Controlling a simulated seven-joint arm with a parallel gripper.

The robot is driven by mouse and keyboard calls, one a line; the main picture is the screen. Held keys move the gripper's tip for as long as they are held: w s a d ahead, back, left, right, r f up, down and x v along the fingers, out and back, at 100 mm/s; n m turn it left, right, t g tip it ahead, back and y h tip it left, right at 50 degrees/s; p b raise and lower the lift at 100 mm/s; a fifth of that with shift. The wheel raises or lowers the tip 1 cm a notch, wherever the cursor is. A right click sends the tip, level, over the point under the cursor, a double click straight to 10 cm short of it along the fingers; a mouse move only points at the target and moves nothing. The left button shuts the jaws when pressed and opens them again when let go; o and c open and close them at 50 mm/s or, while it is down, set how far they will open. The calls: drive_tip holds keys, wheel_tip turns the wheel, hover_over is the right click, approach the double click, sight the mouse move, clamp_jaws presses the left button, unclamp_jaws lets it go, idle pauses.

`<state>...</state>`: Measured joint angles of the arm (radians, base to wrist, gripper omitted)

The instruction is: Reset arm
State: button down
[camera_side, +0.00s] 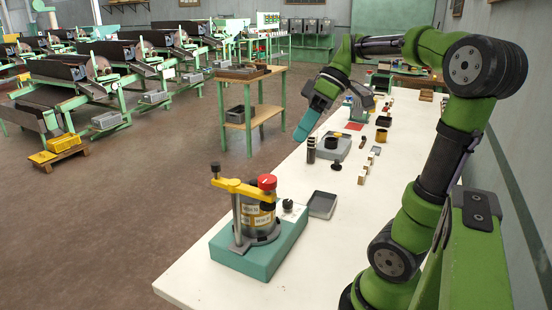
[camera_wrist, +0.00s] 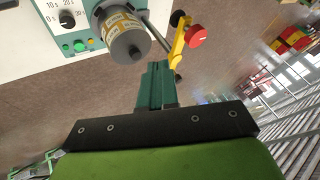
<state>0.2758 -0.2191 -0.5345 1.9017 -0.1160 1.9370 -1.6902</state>
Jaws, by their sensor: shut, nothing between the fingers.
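My green arm bends over the right side of a long white table (camera_side: 190,282) in the side view. My gripper (camera_side: 299,137), with teal fingers, hangs above the table's far left edge, pointing down and to the left. In the wrist view my gripper (camera_wrist: 156,66) shows its fingers together with nothing between them. It is apart from the teal-based machine (camera_side: 262,255), which stands at the table's near end. That machine holds a grey drum with yellow labels (camera_side: 262,220) under a yellow clamp arm (camera_side: 238,187) with a red knob (camera_side: 267,182). The drum also shows in the wrist view (camera_wrist: 122,30).
A dark shallow tray (camera_side: 322,204) lies beside the machine. A grey device (camera_side: 335,146) and several small blocks stand farther along the table. A wooden cart (camera_side: 252,118) stands on the floor to the left. The near right part of the tabletop is clear.

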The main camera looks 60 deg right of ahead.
drive_tip(key=a+r+x, duration=0.1)
drive_tip(key=x, duration=1)
drive_tip(key=shift+a+f, duration=0.15)
drive_tip(key=shift+a, duration=0.4)
drive_tip(key=c, duration=1.8)
unclamp_jaws()
